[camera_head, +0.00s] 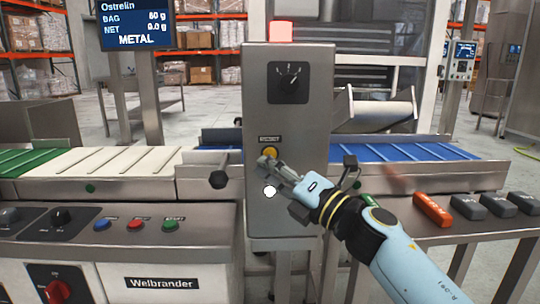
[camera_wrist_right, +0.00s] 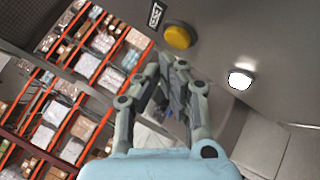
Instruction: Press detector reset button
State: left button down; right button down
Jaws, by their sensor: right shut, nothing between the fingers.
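The detector cabinet (camera_head: 290,120) is a grey metal box with a lit red lamp (camera_head: 281,31) on top and a dark rotary dial (camera_head: 288,82). A yellow button (camera_head: 270,152) sits on its front under a small label. In the right wrist view the yellow button (camera_wrist_right: 179,36) shows beside a label reading RESET (camera_wrist_right: 155,15). My right gripper (camera_head: 267,163) is shut and empty, its tips just below the yellow button in the head view. In the wrist view the right gripper (camera_wrist_right: 172,72) appears below the button with a visible gap. My left gripper is not in view.
A white lit button (camera_head: 270,190) is below the yellow one. Conveyor belts run on both sides. A display (camera_head: 137,24) reads METAL. Orange and grey blocks (camera_head: 432,209) lie on the right table.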

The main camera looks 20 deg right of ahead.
jog(key=shift+w, duration=0.15)
dwell(0.4)
jog(key=shift+w+d, duration=0.1)
jog(key=shift+w, duration=0.2)
jog(key=shift+w+d, duration=0.1)
jog(key=shift+w, duration=0.3)
dwell(0.7)
jog(key=shift+s, duration=0.15)
jog(key=shift+s+a, duration=0.2)
jog(key=shift+s, duration=0.5)
jog(key=shift+s+p, duration=0.1)
jog(key=shift+p, duration=0.2)
jog(key=shift+s+a+p, duration=0.2)
jog(key=shift+s+a, duration=0.05)
jog(key=shift+s, duration=0.5)
jog(key=shift+s+a+p, duration=0.2)
jog(key=shift+s+p, duration=0.05)
jog(key=shift+s, duration=0.55)
jog(key=shift+s+a+p, duration=0.2)
jog(key=shift+s+a, duration=0.05)
jog(key=shift+s, duration=0.5)
